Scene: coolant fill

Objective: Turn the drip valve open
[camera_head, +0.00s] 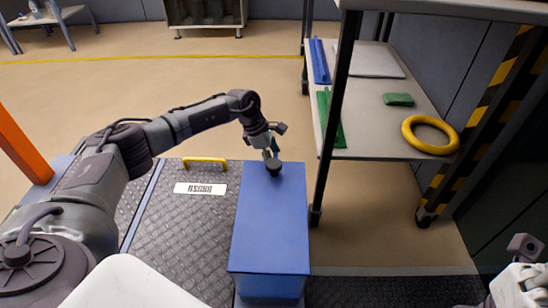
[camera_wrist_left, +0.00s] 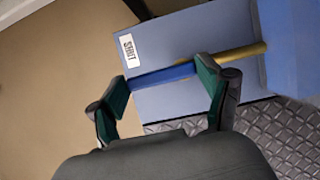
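In the left wrist view a blue lever (camera_wrist_left: 165,75) and a brass-coloured pipe (camera_wrist_left: 240,54) show in front of a pale blue panel; they look like the drip valve. My left gripper (camera_wrist_left: 160,82) is open, its green-padded fingers wide apart. The lever spans the gap between the fingertips; I cannot tell whether they touch it. In the head view my left gripper (camera_head: 270,150) points down at the far end of a tall blue tank (camera_head: 270,225), beside its black cap (camera_head: 273,167). The valve is hidden there. Only part of my right arm shows at the lower right.
A metal-plated cabinet top (camera_head: 180,235) with a yellow handle (camera_head: 205,160) lies left of the tank. A shelf rack (camera_head: 390,145) with a yellow ring (camera_head: 430,134) and a black post stands close on the right. Open floor (camera_head: 150,95) lies beyond.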

